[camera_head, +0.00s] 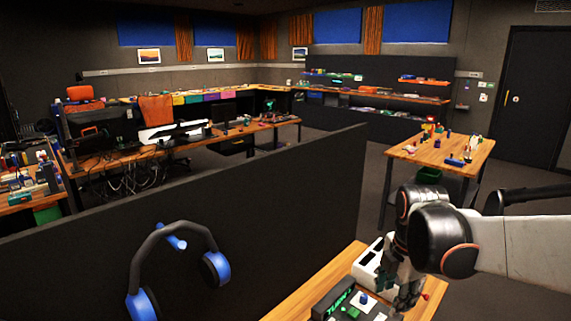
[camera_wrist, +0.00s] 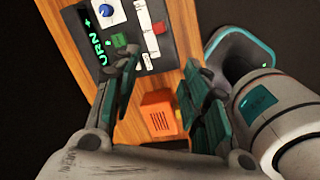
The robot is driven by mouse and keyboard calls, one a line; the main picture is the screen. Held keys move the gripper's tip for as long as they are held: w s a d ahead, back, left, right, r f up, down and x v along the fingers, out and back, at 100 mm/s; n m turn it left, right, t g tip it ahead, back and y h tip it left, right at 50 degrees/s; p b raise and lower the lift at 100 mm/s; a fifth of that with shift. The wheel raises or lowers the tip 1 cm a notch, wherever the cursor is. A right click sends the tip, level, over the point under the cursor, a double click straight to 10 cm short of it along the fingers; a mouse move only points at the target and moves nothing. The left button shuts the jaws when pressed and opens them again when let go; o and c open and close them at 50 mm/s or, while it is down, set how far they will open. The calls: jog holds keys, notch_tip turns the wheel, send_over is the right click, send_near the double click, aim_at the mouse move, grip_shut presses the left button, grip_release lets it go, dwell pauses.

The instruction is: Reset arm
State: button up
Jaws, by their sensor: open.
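My gripper (camera_wrist: 160,68) is open in the wrist view, its two dark green fingers spread apart with nothing between them. In the head view my gripper (camera_head: 408,292) hangs at the right end of a wooden table, partly covered by my arm. The dark trackball panel (camera_wrist: 88,45) lies on the table beyond my fingertips, with green lettering, a blue ball (camera_wrist: 107,12), a green button (camera_wrist: 119,40) and a white strip. In the head view the panel (camera_head: 345,303) is at the bottom edge, left of my gripper, with the blue ball (camera_head: 364,298) showing.
An orange box (camera_wrist: 159,114) sits on the table between my fingers' bases in the wrist view. A white box (camera_head: 370,262) stands behind the panel. A dark partition (camera_head: 230,200) with blue headphones (camera_head: 215,268) is to the left. Another wooden table (camera_head: 440,155) stands farther back.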

jog(key=s+a+r+m+t, duration=0.2)
jog(key=s+m, duration=0.4)
jog(key=m, duration=0.4)
jog(key=s+a+r+m+t, duration=0.2)
jog(key=s+m, duration=0.5)
jog(key=m, duration=0.4)
jog(key=shift+s+a+t, duration=0.25)
jog(key=shift+a+t, duration=0.05)
jog(key=shift+t, duration=0.5)
